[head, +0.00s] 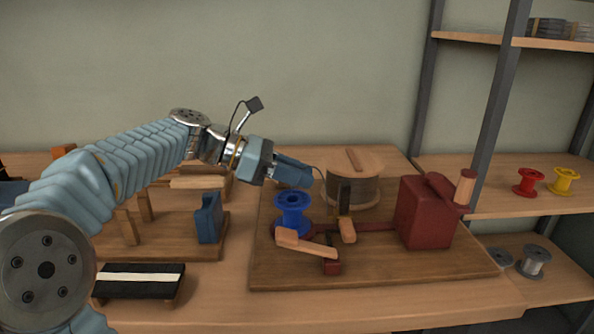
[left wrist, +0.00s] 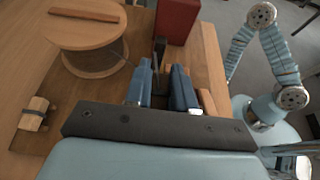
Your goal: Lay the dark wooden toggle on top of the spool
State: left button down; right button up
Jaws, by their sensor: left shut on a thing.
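The spool (head: 352,192) stands at the back of the board. It has a pale round wooden top with a brown strip across it, and grey wire wound below; it also shows in the left wrist view (left wrist: 85,38). My left gripper (head: 303,176) is left of the spool, above a blue bobbin, with its fingers (left wrist: 160,90) close together. A thin wire runs from the spool towards the fingers. The dark wooden toggle appears to be between them, mostly hidden by the fingers. My right gripper is not in view.
The blue bobbin (head: 292,213) and a pale wooden crank (head: 305,243) are at the front of the board. A red block (head: 425,213) stands to the right, and a dark upright post (head: 344,198) in front of the spool.

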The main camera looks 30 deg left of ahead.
pick_arm(q)
jog(key=shift+f, duration=0.15)
dwell(0.4)
jog(key=shift+f, duration=0.35)
jog(key=shift+f, duration=0.2)
dwell(1.0)
jog(key=shift+f, duration=0.55)
jog(key=shift+f, duration=0.25)
dwell(0.4)
jog(key=c, duration=0.9)
grip_release()
jog(key=shift+o, duration=0.2)
jog(key=v, duration=1.3)
jog(key=shift+s+a+r+p, duration=0.2)
jog(key=shift+a+p, duration=0.1)
jog(key=shift+p, duration=0.1)
